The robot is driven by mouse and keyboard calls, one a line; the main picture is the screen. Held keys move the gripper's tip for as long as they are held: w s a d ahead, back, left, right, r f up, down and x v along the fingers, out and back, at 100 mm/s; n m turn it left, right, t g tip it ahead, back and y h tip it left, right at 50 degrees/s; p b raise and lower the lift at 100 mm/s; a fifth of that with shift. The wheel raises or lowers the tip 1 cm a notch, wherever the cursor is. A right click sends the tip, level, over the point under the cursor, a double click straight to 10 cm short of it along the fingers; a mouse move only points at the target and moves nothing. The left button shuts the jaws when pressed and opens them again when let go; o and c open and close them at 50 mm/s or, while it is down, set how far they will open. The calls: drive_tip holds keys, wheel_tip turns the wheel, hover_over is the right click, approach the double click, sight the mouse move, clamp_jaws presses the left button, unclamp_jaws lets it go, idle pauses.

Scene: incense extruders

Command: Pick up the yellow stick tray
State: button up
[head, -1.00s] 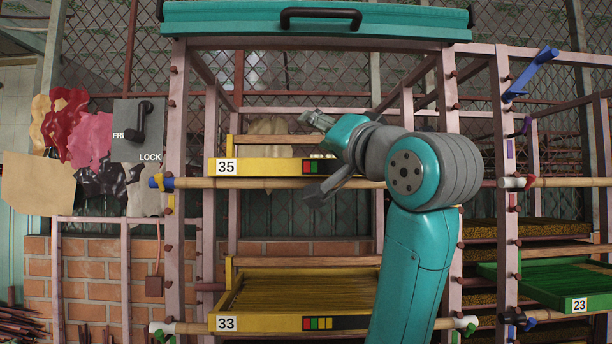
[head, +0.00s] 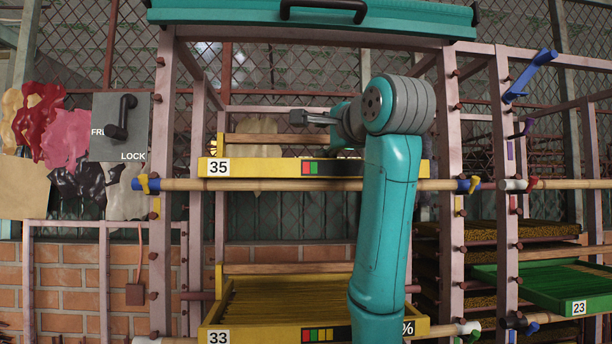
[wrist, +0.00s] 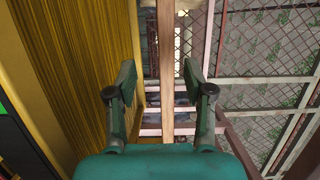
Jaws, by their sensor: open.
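A yellow stick tray labelled 35 (head: 255,168) sits at the upper level of the rack, with a wooden bar (head: 270,139) raised along its back. A second yellow tray, labelled 33 (head: 270,300), holds yellow sticks below it. My gripper (head: 303,117) is just above the wooden bar of tray 35; my arm hides the tray's right part. In the wrist view, a tray full of yellow sticks (wrist: 75,60) lies at left. My gripper (wrist: 160,78) is open, with the wooden bar (wrist: 167,90) running between its fingers. I cannot tell whether either finger touches it.
Pink rack posts (head: 162,200) stand either side of the trays, with a bamboo rail (head: 300,184) across tray 35's front. A teal panel (head: 240,16) spans the top. A green tray 23 (head: 530,285) is at right. A FREE/LOCK lever (head: 124,118) is at left.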

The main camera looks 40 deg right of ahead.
sight(311, 139)
drive_tip(key=shift+r+x, duration=0.2)
drive_tip(key=shift+x, duration=1.65)
drive_tip(key=shift+r+x, duration=0.2)
drive_tip(key=shift+x, duration=1.7)
drive_tip(key=shift+a, duration=0.15)
clamp_jaws()
